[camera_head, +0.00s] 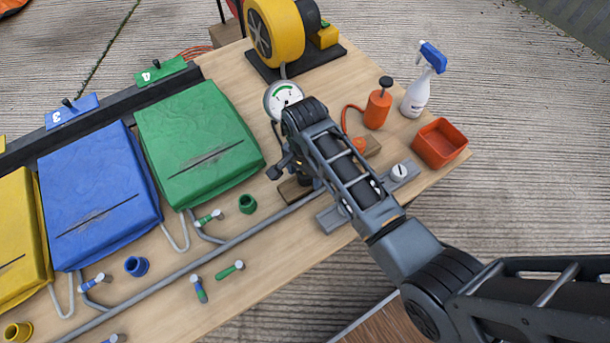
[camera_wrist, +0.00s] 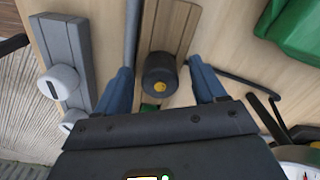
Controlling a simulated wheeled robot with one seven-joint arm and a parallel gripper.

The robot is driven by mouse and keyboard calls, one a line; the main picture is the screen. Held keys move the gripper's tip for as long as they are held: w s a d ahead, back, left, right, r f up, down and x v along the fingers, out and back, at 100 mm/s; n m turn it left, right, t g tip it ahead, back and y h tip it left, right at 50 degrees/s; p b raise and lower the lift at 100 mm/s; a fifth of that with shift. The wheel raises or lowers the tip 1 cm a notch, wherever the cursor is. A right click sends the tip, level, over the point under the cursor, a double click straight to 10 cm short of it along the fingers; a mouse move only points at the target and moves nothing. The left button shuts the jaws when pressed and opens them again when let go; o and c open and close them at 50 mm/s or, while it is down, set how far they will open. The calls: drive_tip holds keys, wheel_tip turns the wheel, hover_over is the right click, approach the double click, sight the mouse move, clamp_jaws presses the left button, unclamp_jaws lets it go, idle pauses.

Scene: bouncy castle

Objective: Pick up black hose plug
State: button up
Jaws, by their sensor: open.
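The black hose plug (camera_wrist: 160,78) is a short dark cylinder with a yellow centre. In the wrist view it sits at the near end of a wooden block (camera_wrist: 170,25). My gripper (camera_wrist: 160,66) is open, with one blue finger on each side of the plug and visible gaps between. I cannot tell how far above the plug the fingertips are. In the head view my arm covers the plug, and only part of the wooden block (camera_head: 294,191) shows beneath it.
A grey pipe (camera_head: 205,252) runs along the wooden table (camera_head: 265,262). A grey bracket with a white knob (camera_head: 399,173) lies right of my gripper. A round gauge (camera_head: 283,97) stands behind it. A green bag (camera_head: 198,140) is left, an orange tray (camera_head: 440,142) right.

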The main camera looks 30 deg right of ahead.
drive_tip(key=shift+c, duration=0.4)
drive_tip(key=c, duration=1.1)
drive_tip(key=shift+r, duration=0.15)
